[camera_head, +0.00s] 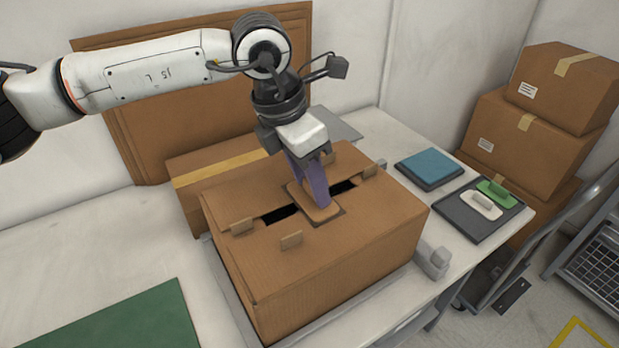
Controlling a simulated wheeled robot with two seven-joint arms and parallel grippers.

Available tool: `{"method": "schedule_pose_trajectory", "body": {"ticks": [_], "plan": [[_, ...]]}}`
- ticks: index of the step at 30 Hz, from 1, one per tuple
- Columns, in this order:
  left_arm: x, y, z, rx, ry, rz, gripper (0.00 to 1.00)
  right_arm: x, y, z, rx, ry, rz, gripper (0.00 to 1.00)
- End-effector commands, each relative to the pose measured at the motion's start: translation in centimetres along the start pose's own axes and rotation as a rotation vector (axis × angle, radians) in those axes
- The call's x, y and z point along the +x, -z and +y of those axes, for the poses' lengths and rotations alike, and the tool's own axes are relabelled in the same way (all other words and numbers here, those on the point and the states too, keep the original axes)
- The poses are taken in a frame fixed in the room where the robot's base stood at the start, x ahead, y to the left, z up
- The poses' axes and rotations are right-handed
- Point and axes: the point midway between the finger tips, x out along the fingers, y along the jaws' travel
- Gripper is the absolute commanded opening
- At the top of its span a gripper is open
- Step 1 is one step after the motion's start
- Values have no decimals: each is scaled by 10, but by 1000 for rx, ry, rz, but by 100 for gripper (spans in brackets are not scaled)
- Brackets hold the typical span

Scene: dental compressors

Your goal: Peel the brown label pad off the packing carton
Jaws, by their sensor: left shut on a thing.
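The packing carton (335,255) stands on the table in the middle of the view, its top flaps closed over a dark slot. The brown label pad (323,213) lies at the middle of the carton's top, across the slot. My left gripper (314,195) comes down from above with its purple fingers at the pad and is shut on it. The fingers hide part of the pad, and I cannot tell whether the pad is lifted from the carton. My right gripper is not in view.
Small brown tabs (291,240) stand up on the carton top. A taped box (215,175) is behind it. A teal pad (430,168) and a dark tray (468,222) with white and green handled pieces lie right. A green mat (125,325) lies front left. Stacked cartons (520,130) stand far right.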

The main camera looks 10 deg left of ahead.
Motion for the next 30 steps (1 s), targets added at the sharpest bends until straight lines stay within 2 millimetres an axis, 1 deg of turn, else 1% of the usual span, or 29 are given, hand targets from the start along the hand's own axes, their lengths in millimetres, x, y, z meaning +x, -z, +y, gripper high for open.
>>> {"method": "schedule_pose_trajectory", "body": {"ticks": [14,30], "plan": [[-1,0,0,0,0,-1,19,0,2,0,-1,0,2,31],[-8,-2,0,0,0,-1,19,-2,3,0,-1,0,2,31]]}}
